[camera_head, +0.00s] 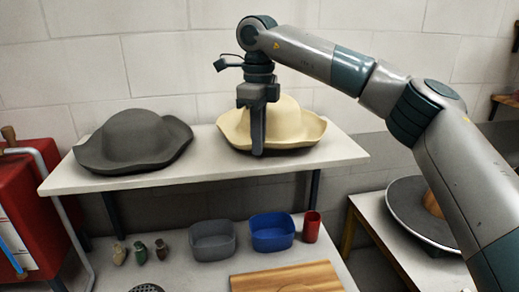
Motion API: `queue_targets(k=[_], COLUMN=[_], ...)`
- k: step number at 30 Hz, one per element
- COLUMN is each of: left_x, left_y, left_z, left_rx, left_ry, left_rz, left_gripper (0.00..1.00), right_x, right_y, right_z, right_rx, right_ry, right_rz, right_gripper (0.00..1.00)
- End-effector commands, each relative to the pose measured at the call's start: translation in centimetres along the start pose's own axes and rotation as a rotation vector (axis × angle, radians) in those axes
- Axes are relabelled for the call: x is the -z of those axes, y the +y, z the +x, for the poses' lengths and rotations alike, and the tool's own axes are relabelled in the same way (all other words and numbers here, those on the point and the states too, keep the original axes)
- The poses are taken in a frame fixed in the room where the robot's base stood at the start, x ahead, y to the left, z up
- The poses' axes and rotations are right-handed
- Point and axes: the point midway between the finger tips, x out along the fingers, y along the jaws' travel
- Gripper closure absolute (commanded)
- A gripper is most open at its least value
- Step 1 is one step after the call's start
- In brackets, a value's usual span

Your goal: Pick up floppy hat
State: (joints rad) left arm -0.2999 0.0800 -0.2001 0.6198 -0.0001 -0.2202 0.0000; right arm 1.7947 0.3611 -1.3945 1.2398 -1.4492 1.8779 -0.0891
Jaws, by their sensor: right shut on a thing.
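A cream floppy hat (290,125) with a wavy brim is on the right half of the white shelf (200,178). My right gripper (257,145) reaches down in front of the hat's crown and left brim and is shut on the hat. Its fingers cover part of the hat, and the exact grip point is hidden. I cannot tell whether the hat still touches the shelf. A dark grey floppy hat (133,141) lies on the left half of the shelf. My left gripper is not in view.
Below are a grey bin (212,241), a blue bin (272,232), a red cup (311,227), several small items and a wooden board (288,279). A red machine (30,205) stands at left. A side table at right holds a round dark disc (412,215). A block wall stands behind the shelf.

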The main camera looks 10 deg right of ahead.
Motion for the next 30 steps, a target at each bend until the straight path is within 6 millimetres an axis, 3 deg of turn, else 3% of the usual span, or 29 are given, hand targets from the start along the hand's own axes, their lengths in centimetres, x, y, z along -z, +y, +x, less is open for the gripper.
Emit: queue_targets(k=[5, 11, 21, 30], left_x=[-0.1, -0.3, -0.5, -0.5], left_y=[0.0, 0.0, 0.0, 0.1], left_z=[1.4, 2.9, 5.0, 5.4], left_rx=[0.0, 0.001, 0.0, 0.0], left_ry=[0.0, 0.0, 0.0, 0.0], left_rz=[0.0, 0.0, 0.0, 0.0], left_gripper=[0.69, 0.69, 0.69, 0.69], right_x=[-0.1, 2.7, 8.4, 10.7], right_y=[0.0, 1.0, 3.2, 4.2], right_z=[-2.0, -3.3, -7.2, -8.8], right_rx=[0.002, 0.002, 0.005, 0.001], right_ry=[-0.004, -0.003, -0.002, 0.0], right_rz=[0.001, -0.001, 0.002, 0.001], right_gripper=[1.0, 1.0, 1.0, 1.0])
